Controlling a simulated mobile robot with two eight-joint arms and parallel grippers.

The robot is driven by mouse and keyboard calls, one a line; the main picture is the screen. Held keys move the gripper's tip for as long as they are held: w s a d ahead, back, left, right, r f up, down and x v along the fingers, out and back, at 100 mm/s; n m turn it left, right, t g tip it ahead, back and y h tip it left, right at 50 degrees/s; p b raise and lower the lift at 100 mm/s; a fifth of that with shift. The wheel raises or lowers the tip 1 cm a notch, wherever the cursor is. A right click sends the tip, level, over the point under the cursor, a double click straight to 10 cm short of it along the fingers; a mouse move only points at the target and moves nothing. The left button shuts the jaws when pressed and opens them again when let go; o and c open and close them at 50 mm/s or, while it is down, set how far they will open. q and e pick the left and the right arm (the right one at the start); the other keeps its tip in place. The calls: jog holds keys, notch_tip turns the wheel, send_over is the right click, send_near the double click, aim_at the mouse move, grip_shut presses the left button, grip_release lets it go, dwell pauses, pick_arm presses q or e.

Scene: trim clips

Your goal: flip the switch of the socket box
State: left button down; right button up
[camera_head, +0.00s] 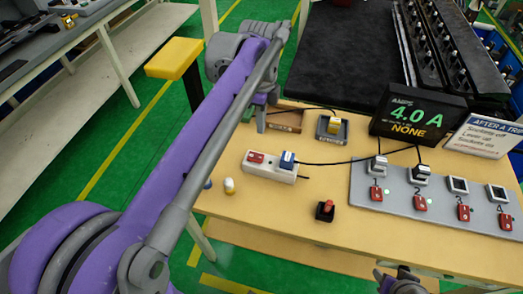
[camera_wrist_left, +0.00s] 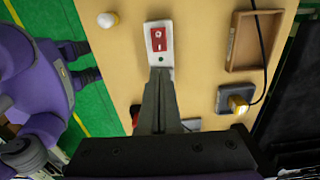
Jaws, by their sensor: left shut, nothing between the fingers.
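In the left wrist view the red switch (camera_wrist_left: 159,39) with white marks shows clearly, just past my fingertips. My right gripper (camera_head: 403,274) shows only partly at the bottom edge.
A grey panel (camera_head: 400,200) with several sockets and red switches lies at right, below a display (camera_head: 418,116) reading 4.0 A. A grey block with a yellow top (camera_head: 333,126), a small wooden tray (camera_head: 286,120), a red-topped button (camera_head: 325,209) and a white knob (camera_head: 229,185) stand around the box.

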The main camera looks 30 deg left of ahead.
aim_at(262, 158)
pick_arm(q)
notch_tip(262, 158, down, 12)
jog(key=shift+r, duration=0.2)
jog(key=shift+f+b, duration=0.1)
jog(key=shift+b, duration=0.2)
jog(key=shift+d+f, duration=0.15)
jog(key=shift+f, duration=0.15)
jog(key=shift+r, duration=0.15)
jog(key=shift+s+a+r, duration=0.15)
jog(key=shift+a+r, duration=0.15)
jog(key=shift+a, duration=0.45)
jog(key=shift+r, duration=0.1)
